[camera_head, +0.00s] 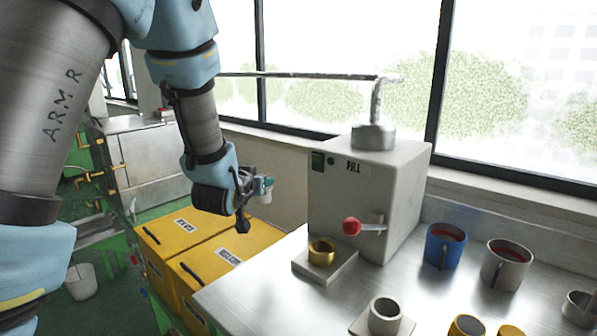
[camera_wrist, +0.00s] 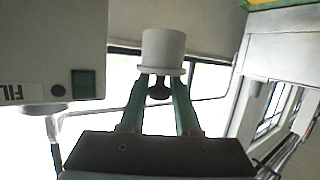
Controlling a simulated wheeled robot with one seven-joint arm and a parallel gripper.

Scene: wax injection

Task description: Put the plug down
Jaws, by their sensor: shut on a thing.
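A white plug (camera_wrist: 163,48), a short cylinder with a wider flange, is in the wrist view, between the two green fingertips of my gripper (camera_wrist: 160,85). My gripper is shut on it. In the head view my gripper (camera_head: 257,187) is in the air left of the grey fill machine, above and behind the yellow boxes.
The fill machine (camera_head: 362,190) has a red-knobbed lever (camera_head: 352,226). A brass ring (camera_head: 322,252) and a grey ring (camera_head: 385,312) sit on plates on the metal table (camera_head: 275,290). Blue (camera_head: 444,245) and grey (camera_head: 506,264) cups stand right. Yellow boxes (camera_head: 185,233) lie left.

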